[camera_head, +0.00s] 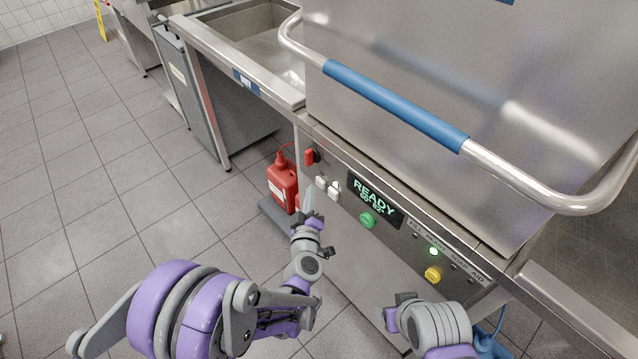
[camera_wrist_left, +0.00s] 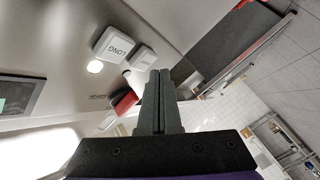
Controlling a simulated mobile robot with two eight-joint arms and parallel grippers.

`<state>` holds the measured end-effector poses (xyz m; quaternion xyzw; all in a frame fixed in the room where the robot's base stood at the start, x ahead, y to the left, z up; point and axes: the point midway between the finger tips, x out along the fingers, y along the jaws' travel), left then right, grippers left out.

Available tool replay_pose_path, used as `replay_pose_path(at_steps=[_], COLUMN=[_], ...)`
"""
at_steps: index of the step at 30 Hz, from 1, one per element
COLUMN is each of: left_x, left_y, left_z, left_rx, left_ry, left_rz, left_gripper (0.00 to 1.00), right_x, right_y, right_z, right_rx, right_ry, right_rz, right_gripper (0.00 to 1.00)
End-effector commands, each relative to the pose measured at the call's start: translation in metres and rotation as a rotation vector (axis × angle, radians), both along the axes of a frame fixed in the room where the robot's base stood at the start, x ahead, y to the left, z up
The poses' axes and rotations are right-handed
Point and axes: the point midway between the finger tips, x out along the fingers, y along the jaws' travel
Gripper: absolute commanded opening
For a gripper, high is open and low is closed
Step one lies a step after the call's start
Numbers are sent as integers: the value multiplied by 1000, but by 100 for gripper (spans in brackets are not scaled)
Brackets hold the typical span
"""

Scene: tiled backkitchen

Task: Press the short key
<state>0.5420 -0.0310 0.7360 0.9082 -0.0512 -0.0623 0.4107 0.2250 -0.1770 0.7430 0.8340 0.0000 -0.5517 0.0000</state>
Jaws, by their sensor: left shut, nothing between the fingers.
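Two white square keys sit on the steel front panel of the machine. The key lettered LONG (camera_wrist_left: 113,48) has a lit white lamp beside it. The other key, the short key (camera_wrist_left: 143,58), has lettering too small to read; in the head view it is the left one (camera_head: 321,182), with the LONG key (camera_head: 334,191) to its right. My left gripper (camera_wrist_left: 160,74) is shut and empty, its fingertips close to the short key in the picture; contact cannot be told. In the head view it (camera_head: 312,216) is below the keys. My right gripper (camera_head: 392,316) is low at the panel, its fingers unclear.
A red switch (camera_head: 310,157) is near the keys; a READY display (camera_head: 370,197), green button (camera_head: 367,220) and yellow knob (camera_head: 433,274) lie to the right. A blue-gripped hood handle (camera_head: 395,104) hangs above. A red bottle (camera_head: 283,185) stands left; the tiled floor farther left is clear.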

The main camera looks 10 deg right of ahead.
Motion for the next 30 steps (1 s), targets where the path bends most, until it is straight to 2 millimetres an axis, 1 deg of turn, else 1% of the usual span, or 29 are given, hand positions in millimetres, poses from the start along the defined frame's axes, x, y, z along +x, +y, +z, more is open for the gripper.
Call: replay_pose_path(at_steps=[12, 30], left_x=[5, 7], left_y=[-7, -9], left_z=[0, 0], left_rx=[0, 0], left_ry=[0, 0], left_rz=[0, 0], left_gripper=[0, 0], right_x=[0, 0], right_y=[0, 0], right_z=[-4, -5], right_rx=[0, 0], right_ry=[2, 2], right_rz=[0, 0], right_gripper=[66, 66])
